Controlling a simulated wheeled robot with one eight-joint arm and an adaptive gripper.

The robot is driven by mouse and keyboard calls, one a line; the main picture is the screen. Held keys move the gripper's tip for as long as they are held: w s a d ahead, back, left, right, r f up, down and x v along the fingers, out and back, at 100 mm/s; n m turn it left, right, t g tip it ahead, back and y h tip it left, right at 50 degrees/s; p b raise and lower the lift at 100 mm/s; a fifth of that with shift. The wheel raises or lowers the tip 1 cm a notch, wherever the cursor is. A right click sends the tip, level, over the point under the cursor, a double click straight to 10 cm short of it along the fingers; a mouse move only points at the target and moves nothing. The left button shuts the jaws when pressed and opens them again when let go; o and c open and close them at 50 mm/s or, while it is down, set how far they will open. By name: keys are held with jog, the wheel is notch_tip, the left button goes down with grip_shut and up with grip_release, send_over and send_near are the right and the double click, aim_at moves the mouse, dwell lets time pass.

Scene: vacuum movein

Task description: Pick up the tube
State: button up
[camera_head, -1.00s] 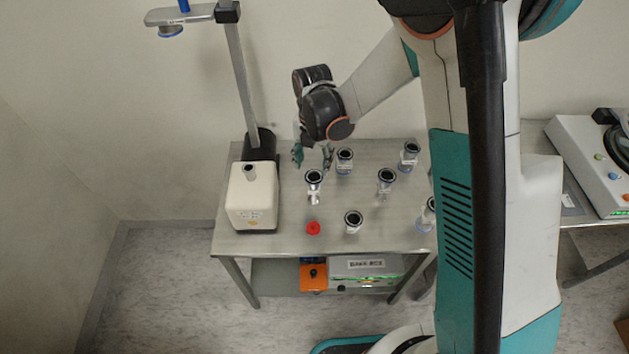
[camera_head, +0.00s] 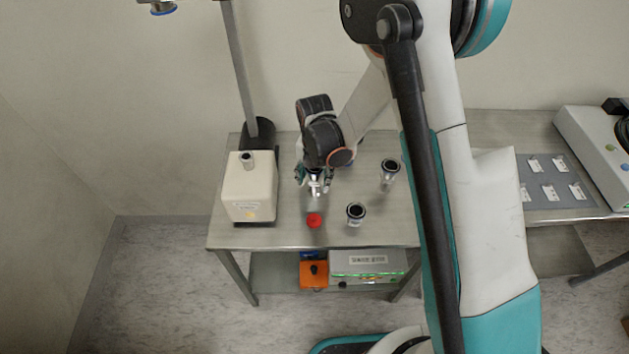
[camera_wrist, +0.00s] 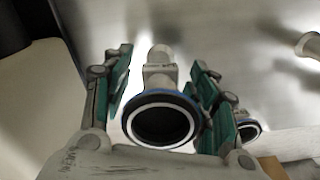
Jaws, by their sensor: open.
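A metal tube (camera_head: 316,190) with a flared end stands on the steel table, partly hidden by my wrist. In the wrist view the same tube (camera_wrist: 159,75) shows a dark round mouth with a blue rim. My gripper (camera_head: 314,176) is open at this tube. In the wrist view the teal-padded fingers of my gripper (camera_wrist: 162,82) lie on either side of it, with a visible gap on the left; whether the right finger touches it, I cannot tell.
Other flanged tubes stand on the table (camera_head: 285,238), one to the right (camera_head: 389,176) and one in front (camera_head: 355,216). A red knob (camera_head: 314,220) lies just in front. A cream box (camera_head: 250,192) and a tall post (camera_head: 240,75) stand at the left.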

jog(key=c, duration=1.2)
jog(key=shift+o, duration=0.2)
jog(key=shift+r, duration=0.1)
